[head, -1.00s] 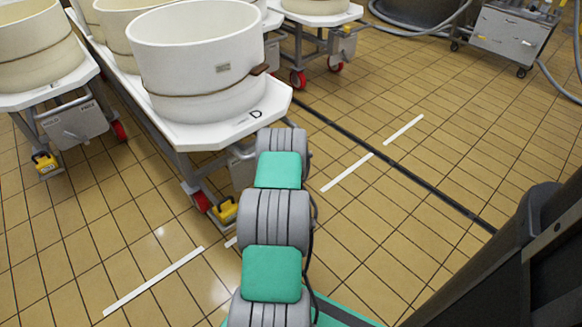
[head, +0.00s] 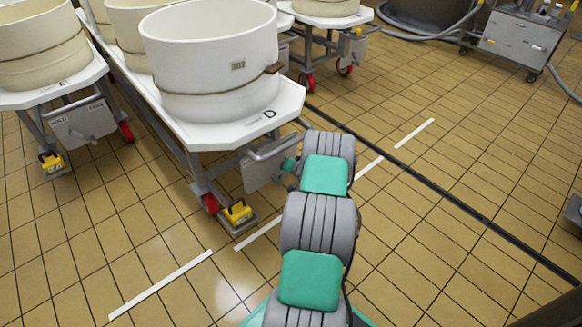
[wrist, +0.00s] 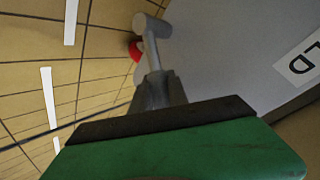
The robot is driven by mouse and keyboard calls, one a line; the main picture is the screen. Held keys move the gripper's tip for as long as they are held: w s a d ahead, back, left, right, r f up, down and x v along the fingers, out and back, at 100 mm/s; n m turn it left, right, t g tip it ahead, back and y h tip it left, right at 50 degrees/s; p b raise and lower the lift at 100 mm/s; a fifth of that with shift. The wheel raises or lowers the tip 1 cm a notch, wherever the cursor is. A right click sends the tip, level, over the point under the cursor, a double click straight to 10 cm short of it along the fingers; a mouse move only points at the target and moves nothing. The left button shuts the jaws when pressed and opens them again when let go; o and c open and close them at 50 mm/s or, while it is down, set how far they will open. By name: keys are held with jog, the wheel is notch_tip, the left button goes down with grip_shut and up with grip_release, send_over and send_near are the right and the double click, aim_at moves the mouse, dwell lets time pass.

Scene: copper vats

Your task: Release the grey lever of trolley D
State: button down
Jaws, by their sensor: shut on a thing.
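Trolley D (head: 190,135) stands left of centre in the head view, its white top marked D. A grey plate (head: 262,172) hangs at its near end, with the grey lever (head: 272,148) across its upper part. In the wrist view the lever (wrist: 151,42) is a grey rod with a thicker cross end, beside the plate (wrist: 230,50), whose label is partly visible. My gripper (wrist: 158,90) is shut on the lever. In the head view my arm mostly hides the gripper.
A large white vat (head: 210,65) stands on trolley D. A yellow pedal (head: 238,212) and red wheel (head: 210,203) are below. Another trolley (head: 85,85) is close on the left. The tiled floor (head: 430,230) to the right is clear.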

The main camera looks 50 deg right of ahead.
jog(key=shift+a+f, duration=0.1)
jog(key=shift+f, duration=0.05)
jog(key=c, duration=1.6)
grip_release()
jog(key=shift+o, duration=0.2)
jog(key=shift+s+r+p, duration=0.3)
jog(key=shift+r, duration=0.05)
jog(key=p+v, duration=0.2)
jog(key=v, duration=0.5)
jog(key=shift+p, duration=0.4)
jog(key=shift+a+f, duration=0.1)
jog(key=shift+f, duration=0.1)
